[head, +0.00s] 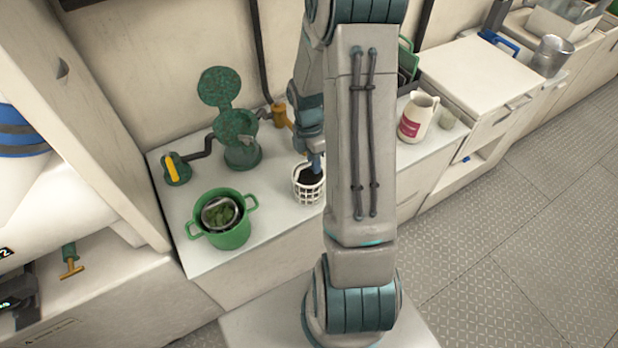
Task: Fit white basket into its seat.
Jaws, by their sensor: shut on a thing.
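The white basket (308,191), an open lattice cup with dark contents, is at the front part of the white counter, partly behind my arm. My gripper (316,164) is at the basket's top rim and shut on it; its fingertips are small and partly hidden. Whether the basket touches the counter I cannot tell. A green, weathered strainer housing (241,152) stands to the left and behind the basket, its round lid (220,87) swung up. The basket is outside this housing. The inside of the housing is hard to see.
A green two-handled pot (227,232) holding a metal bowl of green stuff stands front left. A yellow-handled valve (173,168) and dark pipe flank the housing. A brass fitting (278,115) is behind. A white jug (417,117) stands right of my arm.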

